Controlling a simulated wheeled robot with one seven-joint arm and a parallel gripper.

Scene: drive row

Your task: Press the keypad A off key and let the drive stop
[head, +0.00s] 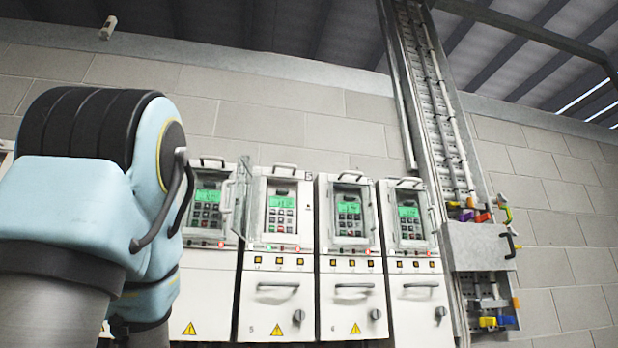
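Several white drive cabinets stand in a row against the wall, each with a keypad and a lit green display. The first keypad (206,208) is just right of my arm, which hides part of that cabinet. The second keypad (281,209) looks uncovered; its clear cover (243,197) appears swung open to the left. The third keypad (349,214) and the fourth keypad (409,221) sit behind closed-looking windows. I cannot tell which one is keypad A, and the off key is too small to pick out. My gripper is out of view.
My arm fills the left side. A metal cable tray (440,110) rises right of the drives, with a grey box (474,246) and coloured connectors on it. Handles and rotary knobs stick out from the cabinet fronts. Block wall (545,200) is bare at right.

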